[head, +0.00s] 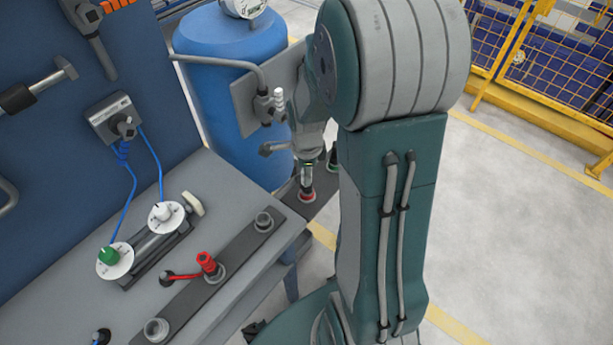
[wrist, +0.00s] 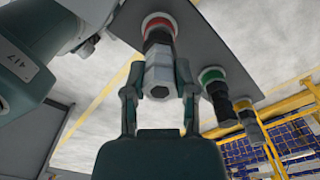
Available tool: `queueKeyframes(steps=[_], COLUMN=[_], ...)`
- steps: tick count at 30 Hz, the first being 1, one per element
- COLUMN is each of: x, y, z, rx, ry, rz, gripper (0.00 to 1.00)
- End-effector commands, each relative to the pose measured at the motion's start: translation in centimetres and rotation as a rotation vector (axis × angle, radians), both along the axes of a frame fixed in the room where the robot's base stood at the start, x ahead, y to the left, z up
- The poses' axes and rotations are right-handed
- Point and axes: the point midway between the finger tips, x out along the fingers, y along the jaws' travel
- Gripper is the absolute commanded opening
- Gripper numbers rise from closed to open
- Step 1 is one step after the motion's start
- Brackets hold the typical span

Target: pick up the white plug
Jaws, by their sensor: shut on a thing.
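My gripper (wrist: 160,92) has its two fingers on either side of a pale grey hexagonal plug (wrist: 158,72) and is shut on it. The plug has a dark middle part and stands at a red ring (wrist: 158,23) on a dark plate. In the head view my gripper (head: 307,172) points down over that red ring (head: 306,196), with the plug mostly hidden. I cannot tell whether it is the white plug. A small white ridged piece (head: 279,94) shows by the upright grey plate.
A green-ringed plug (wrist: 212,76) and a yellow-ringed one (wrist: 243,106) stand beside the held plug. The bench (head: 205,180) carries a red plug (head: 206,263), two white dials with blue cables, and sockets. A blue tank (head: 215,90) stands behind. Open floor lies right.

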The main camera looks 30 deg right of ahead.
Motion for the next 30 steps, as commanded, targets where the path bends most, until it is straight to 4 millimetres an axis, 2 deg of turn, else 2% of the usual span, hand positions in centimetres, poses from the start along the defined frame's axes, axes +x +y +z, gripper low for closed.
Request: queueKeyframes(steps=[2,14,21,30], x=[0.1,-4.0,-7.8,-10.4], y=[0.0,3.4,6.7,8.8], z=[1.5,7.8,9.8,11.2], rx=[-0.002,-0.002,-0.001,0.0], ry=[-0.007,-0.008,-0.005,-0.002], rz=[0.0,0.003,0.004,0.002], gripper=[0.0,0.0,0.0,0.0])
